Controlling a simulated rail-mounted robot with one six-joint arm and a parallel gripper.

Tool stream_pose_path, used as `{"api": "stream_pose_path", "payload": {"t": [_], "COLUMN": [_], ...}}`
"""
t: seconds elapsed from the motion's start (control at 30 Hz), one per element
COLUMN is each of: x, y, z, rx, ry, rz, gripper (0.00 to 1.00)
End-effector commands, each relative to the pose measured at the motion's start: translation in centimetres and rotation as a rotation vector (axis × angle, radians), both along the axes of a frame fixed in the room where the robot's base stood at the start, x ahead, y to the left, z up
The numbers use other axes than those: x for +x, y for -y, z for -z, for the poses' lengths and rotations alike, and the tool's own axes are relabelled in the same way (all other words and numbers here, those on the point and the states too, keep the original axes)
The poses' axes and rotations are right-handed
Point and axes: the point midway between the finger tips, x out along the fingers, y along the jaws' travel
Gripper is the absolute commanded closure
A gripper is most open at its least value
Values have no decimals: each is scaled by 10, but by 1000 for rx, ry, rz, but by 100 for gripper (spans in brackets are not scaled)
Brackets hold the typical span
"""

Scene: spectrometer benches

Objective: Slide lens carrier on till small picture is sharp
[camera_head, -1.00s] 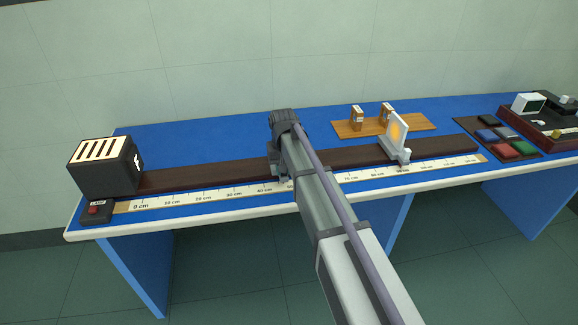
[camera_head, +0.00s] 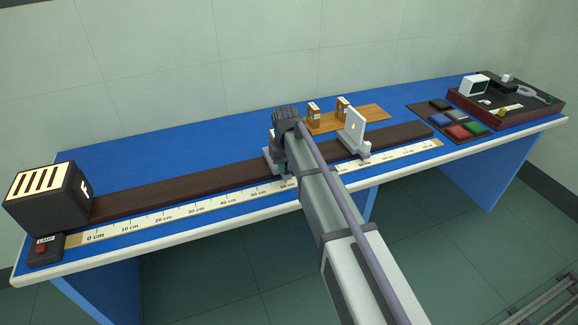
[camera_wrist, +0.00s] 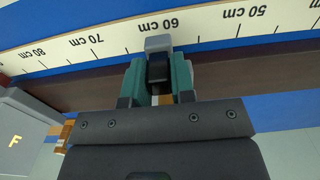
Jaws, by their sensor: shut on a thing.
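My gripper (camera_wrist: 158,82) is shut on the lens carrier (camera_wrist: 158,43), with a teal finger on each side of its grey and black post, close to the 60 cm mark in the wrist view. In the head view my gripper hides most of the carrier; a grey edge of it (camera_head: 270,154) shows on the dark rail (camera_head: 180,187). The white screen (camera_head: 354,136) stands on the rail to the right, with a small bright spot on it.
The black lamp box (camera_head: 47,200) with a lit F opening stands at the rail's left end, near a red switch (camera_head: 41,249). A scale (camera_head: 205,205) runs along the rail's front. A wooden board (camera_head: 365,117) with small blocks lies behind. The rail between carrier and screen looks clear.

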Motion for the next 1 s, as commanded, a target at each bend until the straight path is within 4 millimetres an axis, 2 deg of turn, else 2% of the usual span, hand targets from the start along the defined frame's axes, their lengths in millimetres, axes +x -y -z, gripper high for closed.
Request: {"api": "stream_pose_path", "payload": {"t": [0.37,0.4,0.63,0.87,1.0], "x": [-1,-1,0,0,0], "y": [0,0,0,0,0], "z": [0,0,0,0,-11], "rx": [-1,-1,0,0,0], "ry": [-2,-2,-1,-1,0], "rz": [-3,-3,-3,-2,-2], "gripper": [100,75,53,51,51]}}
